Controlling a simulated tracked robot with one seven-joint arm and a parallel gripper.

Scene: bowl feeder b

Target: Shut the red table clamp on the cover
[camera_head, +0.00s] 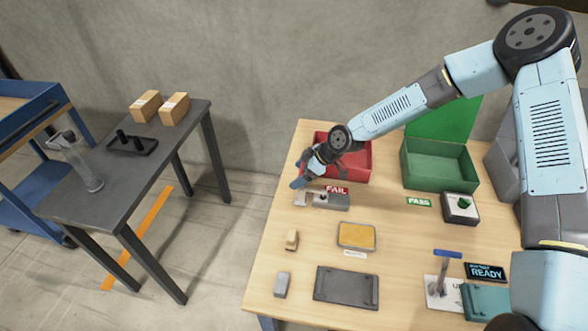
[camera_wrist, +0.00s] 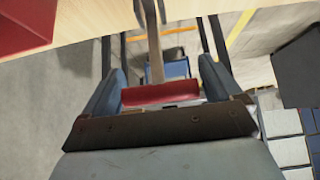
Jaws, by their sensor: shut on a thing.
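The red handle (camera_wrist: 160,92) of the clamp shows in the wrist view, on a metal bar (camera_wrist: 154,40) that runs up toward the wooden table edge. My gripper (camera_wrist: 161,88) is shut on the handle, with a blue finger on each side. In the head view my gripper (camera_head: 299,180) is low over the table's back left, beside the FAIL label. It hides the red handle there. A grey block (camera_head: 333,202) with a small knob lies just below it on the table. I cannot tell for sure which part is the cover.
A red bin (camera_head: 355,165) stands close behind my gripper. A green bin (camera_head: 440,165), a blue-handled clamp (camera_head: 447,254) and a grey plate (camera_head: 346,287) are also on the table. A yellow-topped tray (camera_head: 356,236) lies in the middle. A dark side table (camera_head: 180,150) stands apart left.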

